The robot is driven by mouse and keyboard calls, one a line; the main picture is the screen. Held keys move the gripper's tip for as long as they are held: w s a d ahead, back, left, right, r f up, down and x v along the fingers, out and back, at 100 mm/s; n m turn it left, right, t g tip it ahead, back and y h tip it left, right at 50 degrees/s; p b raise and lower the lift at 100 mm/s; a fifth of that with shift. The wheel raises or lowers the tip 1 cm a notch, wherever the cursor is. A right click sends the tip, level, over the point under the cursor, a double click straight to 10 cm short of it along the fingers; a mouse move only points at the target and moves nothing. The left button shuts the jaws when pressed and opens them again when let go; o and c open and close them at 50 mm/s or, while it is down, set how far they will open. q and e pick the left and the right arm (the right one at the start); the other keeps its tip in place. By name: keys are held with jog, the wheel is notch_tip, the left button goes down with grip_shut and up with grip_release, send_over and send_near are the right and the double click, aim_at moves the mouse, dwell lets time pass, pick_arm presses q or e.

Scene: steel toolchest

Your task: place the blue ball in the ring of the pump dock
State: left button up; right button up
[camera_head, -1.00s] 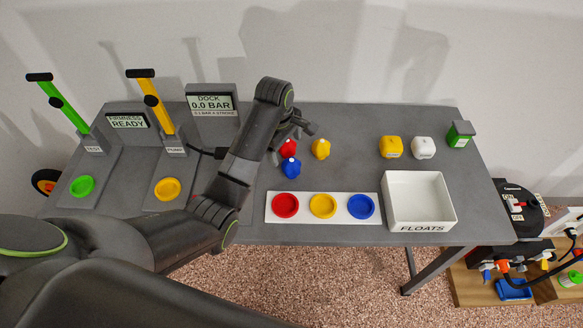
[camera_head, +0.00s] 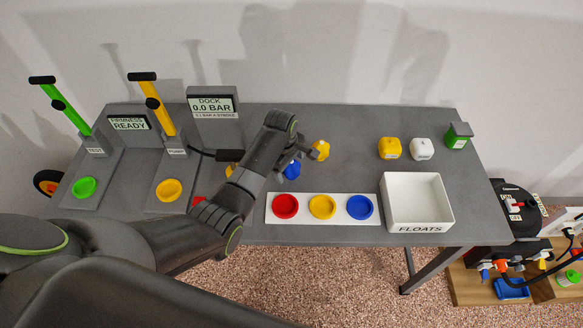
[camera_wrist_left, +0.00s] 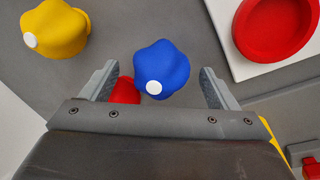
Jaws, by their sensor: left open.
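The blue ball (camera_head: 292,169) is on the grey table, partly hidden by my left arm. In the left wrist view the blue ball (camera_wrist_left: 162,68), lumpy with a white spot, lies between the spread fingers of my left gripper (camera_wrist_left: 157,78). The gripper is open, with gaps on both sides of the ball. The yellow ring (camera_head: 168,189) lies on the grey base of the yellow lever labelled PUMP, at the left, and looks empty. My right gripper is not in view.
A red ball (camera_wrist_left: 124,91) shows partly beside the blue one; a yellow ball (camera_head: 320,150) is near. A white strip with red, yellow and blue dishes (camera_head: 322,207) and the FLOATS tray (camera_head: 388,196) are to the right. A green dish (camera_head: 84,188) is far left.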

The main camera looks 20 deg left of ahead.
pick_arm(q)
jog(key=c, duration=1.2)
